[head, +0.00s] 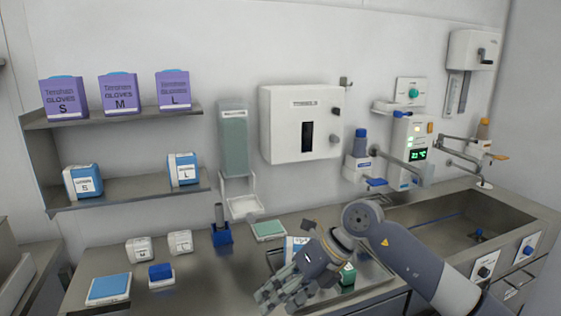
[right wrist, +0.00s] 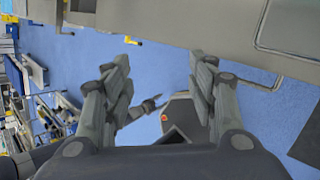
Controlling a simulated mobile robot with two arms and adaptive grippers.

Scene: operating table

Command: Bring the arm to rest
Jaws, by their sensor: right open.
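My right arm (head: 415,262) comes in from the lower right of the head view. Its gripper (head: 272,296) hangs over the front of the steel counter, in front of a tray. In the right wrist view the two fingers of the right gripper (right wrist: 160,85) stand wide apart with nothing between them. Behind them lie the blue floor (right wrist: 165,60) and a dark grey shape with a small red spot. My left gripper is not in the head view.
The steel counter (head: 195,265) holds a tray (head: 375,272) with boxes, partly hidden by my arm. White boxes (head: 139,249), a blue-lidded box (head: 160,273) and a blue pad (head: 109,289) lie left. A sink (head: 450,225) is at right. Glove boxes (head: 119,93) stand on shelves.

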